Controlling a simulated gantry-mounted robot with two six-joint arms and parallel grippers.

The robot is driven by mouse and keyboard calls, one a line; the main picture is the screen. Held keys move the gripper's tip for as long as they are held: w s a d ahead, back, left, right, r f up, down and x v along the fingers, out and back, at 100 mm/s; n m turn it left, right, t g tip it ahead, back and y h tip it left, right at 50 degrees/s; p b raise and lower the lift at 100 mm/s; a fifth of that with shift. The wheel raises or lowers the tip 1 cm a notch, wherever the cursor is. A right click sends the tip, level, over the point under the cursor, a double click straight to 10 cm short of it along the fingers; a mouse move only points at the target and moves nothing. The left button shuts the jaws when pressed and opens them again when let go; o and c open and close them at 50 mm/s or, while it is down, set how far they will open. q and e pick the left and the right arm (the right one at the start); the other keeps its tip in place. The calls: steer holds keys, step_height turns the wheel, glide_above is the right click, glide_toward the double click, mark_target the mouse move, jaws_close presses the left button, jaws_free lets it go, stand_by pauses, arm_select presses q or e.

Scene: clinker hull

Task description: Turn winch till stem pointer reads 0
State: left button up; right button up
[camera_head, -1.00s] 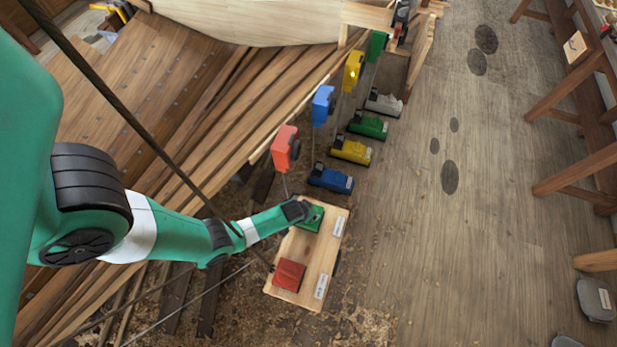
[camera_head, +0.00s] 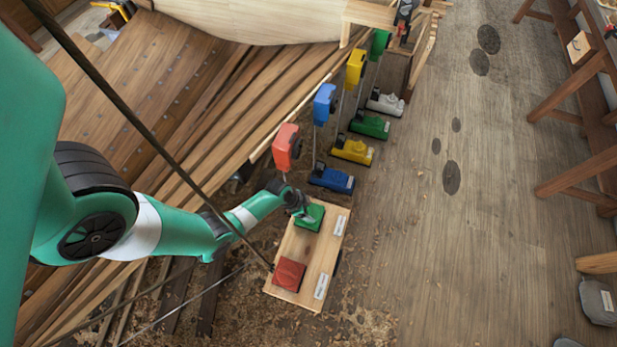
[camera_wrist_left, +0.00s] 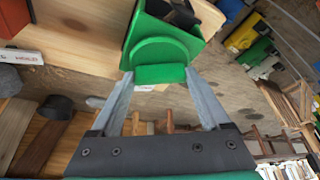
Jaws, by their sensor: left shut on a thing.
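A green box-like control (camera_head: 315,219) sits on the far part of a pale wooden board. In the left wrist view it shows as a green housing (camera_wrist_left: 155,50) with a rounded face and a projecting green tab. My left gripper (camera_wrist_left: 158,78) is shut on this tab, one finger on each side. In the head view my left gripper (camera_head: 303,212) is at the left edge of the green control. A red control (camera_head: 289,274) sits on the near part of the board (camera_head: 306,251). I cannot make out which part is the winch or the stem pointer, nor any reading. My right gripper is out of view.
A red unit (camera_head: 286,147), a blue unit (camera_head: 324,103) and a yellow unit (camera_head: 355,69) stand on rods beyond the board. Coloured blocks, such as the blue block (camera_head: 332,180), line the floor beside them. The floor at right is mostly clear.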

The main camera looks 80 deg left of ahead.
arm_select(q)
steer(key=shift+m, duration=0.3)
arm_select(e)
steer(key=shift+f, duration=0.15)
arm_select(q)
steer(key=o, duration=1.2)
